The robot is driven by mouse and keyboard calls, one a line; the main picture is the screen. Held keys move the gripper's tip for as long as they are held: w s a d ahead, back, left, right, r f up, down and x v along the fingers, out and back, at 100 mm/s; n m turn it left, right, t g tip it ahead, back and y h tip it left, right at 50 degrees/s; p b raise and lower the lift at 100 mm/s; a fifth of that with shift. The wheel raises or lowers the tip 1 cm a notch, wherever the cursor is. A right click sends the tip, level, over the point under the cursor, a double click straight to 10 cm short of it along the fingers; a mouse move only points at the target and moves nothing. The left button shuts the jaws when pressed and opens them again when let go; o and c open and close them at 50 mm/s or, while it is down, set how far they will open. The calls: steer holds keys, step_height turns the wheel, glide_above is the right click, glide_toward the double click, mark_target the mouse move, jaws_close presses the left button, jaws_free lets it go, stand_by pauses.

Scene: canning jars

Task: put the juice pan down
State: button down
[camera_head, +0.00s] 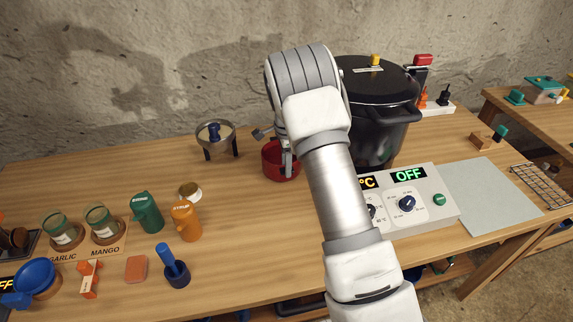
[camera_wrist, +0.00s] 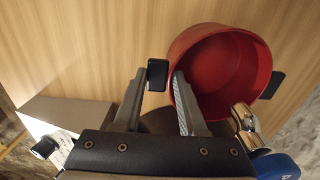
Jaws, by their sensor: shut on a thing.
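The red pan (camera_head: 281,160), which I take for the juice pan, is in the middle of the table, left of the big black pot. In the wrist view it is open, seemingly empty, with small black handles (camera_wrist: 215,70). My gripper (camera_wrist: 160,78) is shut on one black handle, a finger on each side, the right finger close to the pan's wall. In the head view my arm hides part of the pan and most of the gripper. I cannot tell whether the pan's bottom touches the table.
A ring stand (camera_head: 216,140) with a blue knob stands just left of the pan. The black pot (camera_head: 380,115) and control box (camera_head: 418,200) are to the right. Jars, an orange syrup bottle (camera_head: 186,221) and a green bottle (camera_head: 147,212) are at left. Wood in front of the pan is bare.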

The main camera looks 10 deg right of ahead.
steer(key=shift+c, duration=2.3)
jaws_free()
steer(key=s+r+n+t, duration=0.1)
steer(key=s+r+n, duration=0.15)
steer(key=r, duration=0.85)
steer(key=s+r+n, duration=0.1)
steer(key=s+r, duration=0.3)
steer(key=r, duration=0.7)
steer(key=s+r+n+t, duration=0.2)
steer(key=s+r+n, duration=0.4)
steer(key=s, duration=0.4)
steer(key=s+a+n+t, duration=0.2)
steer(key=s+n, duration=0.6)
steer(key=s, duration=1.1)
steer(key=shift+s+t+p, duration=0.2)
steer(key=shift+t+p, duration=0.1)
steer(key=shift+p, duration=0.05)
steer(key=shift+r+n, duration=0.15)
steer(key=shift+n, duration=0.1)
